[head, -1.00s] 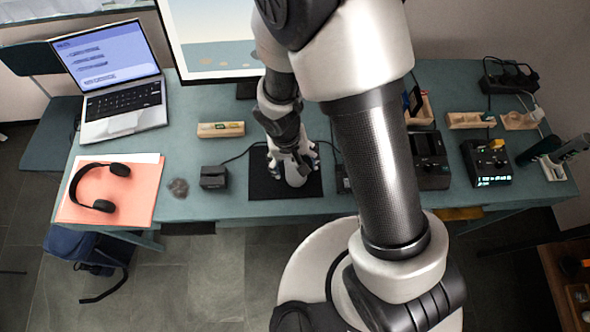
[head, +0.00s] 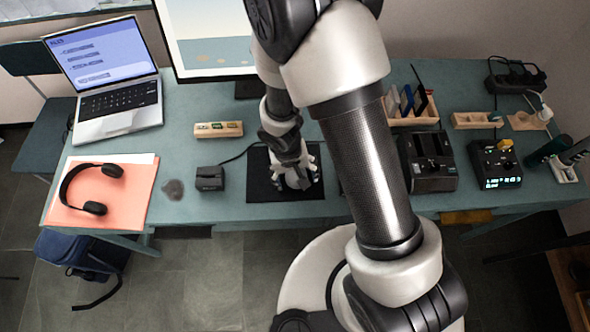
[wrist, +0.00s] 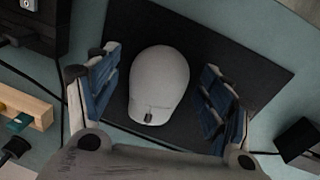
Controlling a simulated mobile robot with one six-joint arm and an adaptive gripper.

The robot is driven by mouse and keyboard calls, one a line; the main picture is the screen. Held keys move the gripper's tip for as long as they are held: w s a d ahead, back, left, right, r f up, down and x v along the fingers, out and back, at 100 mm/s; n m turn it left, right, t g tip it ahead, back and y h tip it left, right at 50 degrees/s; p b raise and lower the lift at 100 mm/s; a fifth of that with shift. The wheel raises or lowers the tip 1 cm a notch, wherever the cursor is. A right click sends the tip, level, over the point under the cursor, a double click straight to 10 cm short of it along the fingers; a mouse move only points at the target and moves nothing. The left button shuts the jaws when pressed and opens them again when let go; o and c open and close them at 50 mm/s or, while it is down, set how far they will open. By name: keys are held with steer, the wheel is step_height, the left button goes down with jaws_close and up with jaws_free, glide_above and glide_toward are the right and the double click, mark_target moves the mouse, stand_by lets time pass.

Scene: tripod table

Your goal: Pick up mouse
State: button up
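The white computer mouse (wrist: 158,84) lies on the black mouse pad (wrist: 250,68) in the wrist view, with its dark scroll wheel facing my gripper's base. My gripper (wrist: 160,88) is open, with a blue-padded finger on each side of the mouse and a gap between each finger and the mouse. In the head view my gripper (head: 294,176) is over the mouse pad (head: 258,184), and the gripper and arm hide most or all of the mouse.
A small black box (head: 210,178) with a cable stands left of the pad, and a wooden block (head: 218,129) lies behind it. A monitor (head: 205,45) stands behind. A black device (head: 428,162) is on the right. Headphones (head: 95,207) lie on orange paper at far left.

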steer(key=c, duration=1.1)
steer(key=shift+o, duration=0.2)
